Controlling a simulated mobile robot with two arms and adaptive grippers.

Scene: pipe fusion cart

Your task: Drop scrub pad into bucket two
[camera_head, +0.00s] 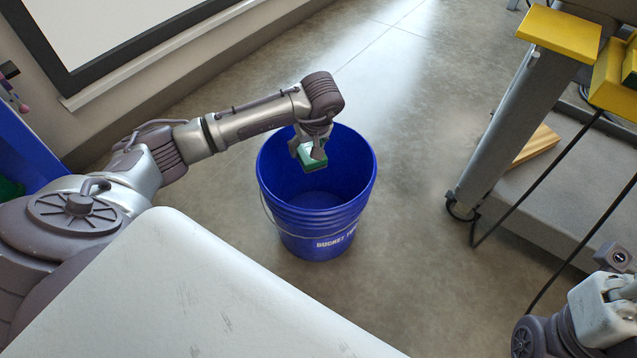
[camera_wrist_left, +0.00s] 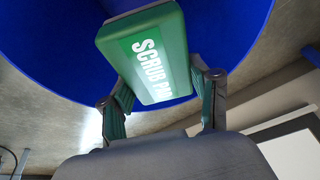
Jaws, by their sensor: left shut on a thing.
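The green scrub pad (camera_head: 311,157) is held in my left gripper (camera_head: 312,147), over the opening of the blue bucket. The bucket also fills the top of the left wrist view (camera_wrist_left: 60,50). My right gripper is not clearly in view; only part of my right arm shows at lower right.
A grey wheeled cart (camera_head: 560,190) with yellow parts stands at right, with a wooden block (camera_head: 536,146) on its lower shelf and black cables hanging down. A wall with a black-framed panel is at upper left. The floor around the bucket is clear.

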